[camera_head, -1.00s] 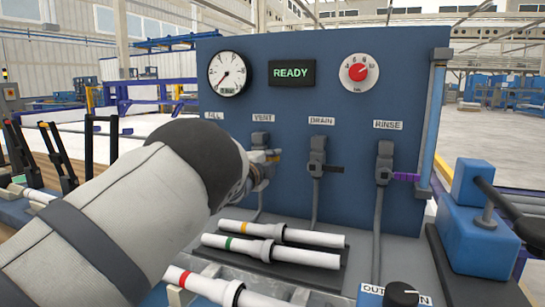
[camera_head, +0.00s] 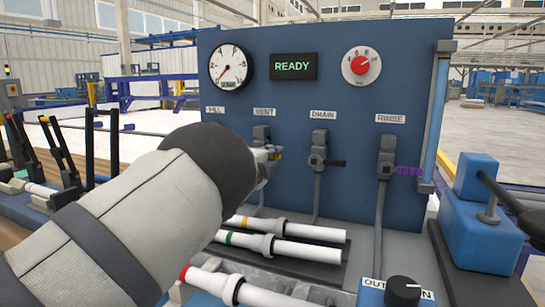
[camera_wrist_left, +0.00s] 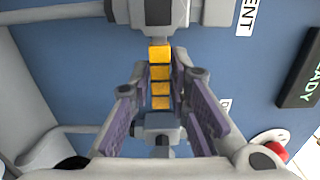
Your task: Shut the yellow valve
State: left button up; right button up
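The yellow valve handle (camera_wrist_left: 160,78) sticks out from a grey valve body (camera_wrist_left: 160,14) under the VENT label. It points sideways toward the DRAIN valve. In the head view only a small part of the yellow handle (camera_head: 277,156) shows beside my gripper. My left gripper (camera_wrist_left: 160,60) is open, with its purple-padded fingers on both sides of the handle and visible gaps to it. In the head view my left gripper (camera_head: 265,158) is mostly hidden behind my forearm. My right gripper is not in view.
The blue panel (camera_head: 300,190) also holds a DRAIN valve with a black handle (camera_head: 336,163) and a RINSE valve with a purple handle (camera_head: 409,171). A screen (camera_head: 292,66) reads READY. White pipes (camera_head: 290,230) lie below the panel. A blue lever device (camera_head: 480,230) stands at right.

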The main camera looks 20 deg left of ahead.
pick_arm(q)
jog(key=shift+o, duration=0.8)
jog(key=s, duration=1.2)
jog(key=shift+d, duration=0.35)
jog(key=shift+f, duration=0.1)
